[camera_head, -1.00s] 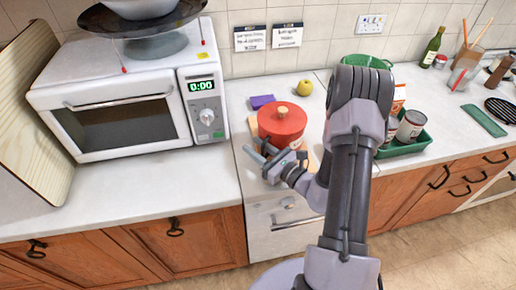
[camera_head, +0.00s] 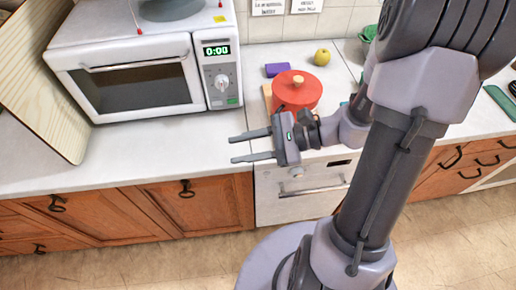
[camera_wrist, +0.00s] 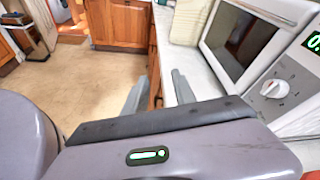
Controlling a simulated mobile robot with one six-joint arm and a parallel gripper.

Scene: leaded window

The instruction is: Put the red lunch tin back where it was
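A round red lidded tin (camera_head: 296,92) with a pale knob stands on a wooden board (camera_head: 267,97) on the counter, right of the microwave. It is the only red container in view; I cannot tell for sure that it is the lunch tin. My gripper (camera_head: 236,148) is in front and to the left of it, over the counter's front edge, pointing left. Its two fingers are apart with nothing between them. In the wrist view my gripper (camera_wrist: 158,92) also shows spread, empty fingers, and the tin is out of view.
A white microwave (camera_head: 140,75) stands left of the tin, with a wooden panel (camera_head: 45,95) leaning at far left. A purple block (camera_head: 277,70) and a yellow fruit (camera_head: 322,57) lie behind the tin. Counter (camera_head: 150,150) before the microwave is clear.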

